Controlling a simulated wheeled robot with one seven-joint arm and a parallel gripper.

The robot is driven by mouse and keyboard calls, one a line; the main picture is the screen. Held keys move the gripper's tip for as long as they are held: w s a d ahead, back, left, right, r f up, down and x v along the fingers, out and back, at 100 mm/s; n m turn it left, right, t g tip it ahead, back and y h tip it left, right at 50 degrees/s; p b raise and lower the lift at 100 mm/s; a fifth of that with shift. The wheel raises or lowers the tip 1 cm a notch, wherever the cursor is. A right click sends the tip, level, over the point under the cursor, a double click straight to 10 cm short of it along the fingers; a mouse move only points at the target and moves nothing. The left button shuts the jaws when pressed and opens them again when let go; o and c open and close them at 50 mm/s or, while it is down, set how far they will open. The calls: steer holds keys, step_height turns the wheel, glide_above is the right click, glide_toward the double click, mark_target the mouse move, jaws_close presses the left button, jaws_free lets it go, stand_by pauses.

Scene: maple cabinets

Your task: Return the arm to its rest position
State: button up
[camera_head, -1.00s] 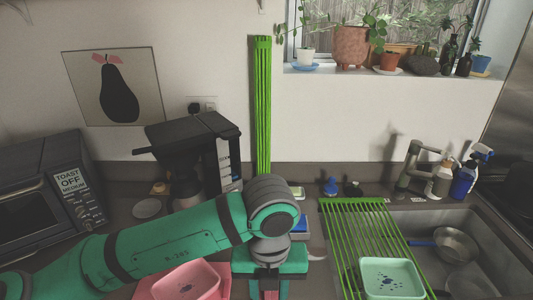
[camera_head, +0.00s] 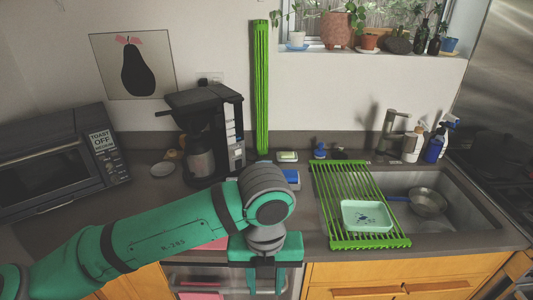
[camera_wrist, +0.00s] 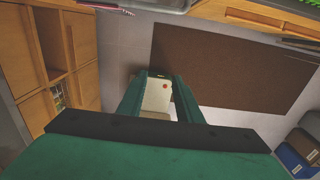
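My arm is green with grey joints and reaches across the head view from the lower left. My gripper (camera_head: 266,282) points down in front of the counter edge, with its two fingers apart. In the wrist view my gripper (camera_wrist: 160,84) also shows its two green fingers apart, above the floor. A pale shape with a red dot shows between and beyond them. I cannot tell its distance, but nothing looks clamped.
The counter holds a toaster oven (camera_head: 62,160), a coffee maker (camera_head: 205,135) and a green rack (camera_head: 330,190) bearing a mint tray (camera_head: 367,216). A pan (camera_head: 428,202) is in the sink. A pink thing (camera_head: 212,243) is partly behind my arm. A brown mat (camera_wrist: 235,65) covers floor.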

steer(key=w+d+r+n+t+h, duration=0.25)
steer(key=d+n+h, duration=0.2)
steer(key=d, duration=0.35)
steer(key=w+d+r+n+t+h, duration=0.2)
steer(key=w+d+r+n+h, duration=0.15)
steer(key=d+h, duration=0.4)
steer(key=w+d+r+n+t+h, duration=0.2)
steer(key=d+r+n+t+h, duration=0.15)
steer(key=d, duration=0.55)
steer(key=w+a+f+n+t+y, duration=0.1)
steer(key=w+a+f+n+t, duration=0.25)
steer(key=n+t, duration=0.5)
steer(key=s+a+f+n+t+y, duration=0.1)
steer(key=s+a+f+n+y, duration=0.4)
steer(key=f+n, duration=0.35)
steer(key=s+a+f+n+t+y, duration=0.1)
steer(key=s+a+f+n+y, duration=0.3)
steer(key=a+f+n+y, duration=0.45)
steer(key=s+a+f+g, duration=0.1)
steer(key=s+a+f, duration=0.2)
steer(key=s, duration=0.9)
steer(key=s+a+f+m+g+y, duration=0.1)
steer(key=s+a+f, duration=0.3)
steer(key=s, duration=0.9)
step_height(320, 180, down, 3)
steer(key=shift+s+a+f+g, duration=0.2)
steer(key=shift+s+g, duration=0.05)
steer(key=shift+g, duration=0.3)
